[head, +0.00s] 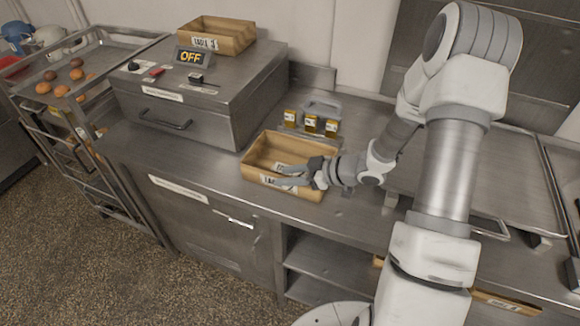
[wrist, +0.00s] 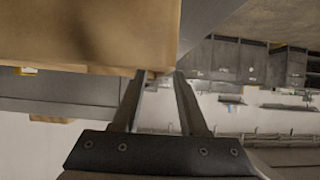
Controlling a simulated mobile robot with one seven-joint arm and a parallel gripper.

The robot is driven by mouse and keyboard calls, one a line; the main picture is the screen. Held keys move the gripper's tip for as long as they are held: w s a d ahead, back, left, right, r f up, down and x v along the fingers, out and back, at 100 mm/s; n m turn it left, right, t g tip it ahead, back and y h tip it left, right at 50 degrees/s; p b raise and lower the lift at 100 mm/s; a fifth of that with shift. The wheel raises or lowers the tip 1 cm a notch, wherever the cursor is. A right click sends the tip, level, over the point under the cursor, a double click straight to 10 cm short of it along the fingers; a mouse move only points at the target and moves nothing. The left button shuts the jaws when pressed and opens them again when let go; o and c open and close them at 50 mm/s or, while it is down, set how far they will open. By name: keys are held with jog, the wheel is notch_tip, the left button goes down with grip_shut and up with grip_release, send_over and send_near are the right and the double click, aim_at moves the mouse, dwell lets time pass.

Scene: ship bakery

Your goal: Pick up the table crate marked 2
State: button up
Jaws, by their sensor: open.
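A tan open-topped crate (head: 252,174) stands on the steel counter, with a white label on its front wall. My gripper covers much of that label, so I cannot read its number. In the head view my gripper (head: 277,175) is open at the crate's front right side, its fingers pointing left across the front wall. In the wrist view a tan crate surface (wrist: 85,35) fills the upper left. The open fingers (wrist: 158,80) reach its lower right edge. I cannot tell whether they touch it or have the wall between them.
Another labelled crate (head: 226,36) sits on the steel oven (head: 200,95) with the OFF display. Small yellow-labelled jars (head: 311,123) stand behind the counter crate. A rack tray (head: 95,60) with round items is at left. Another crate (head: 507,302) shows below the counter at right.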

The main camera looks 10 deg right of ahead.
aim_at(279, 175)
jog(key=x, duration=0.3)
jog(key=shift+f, duration=0.2)
jog(key=shift+c, duration=0.3)
grip_shut()
dwell(1.0)
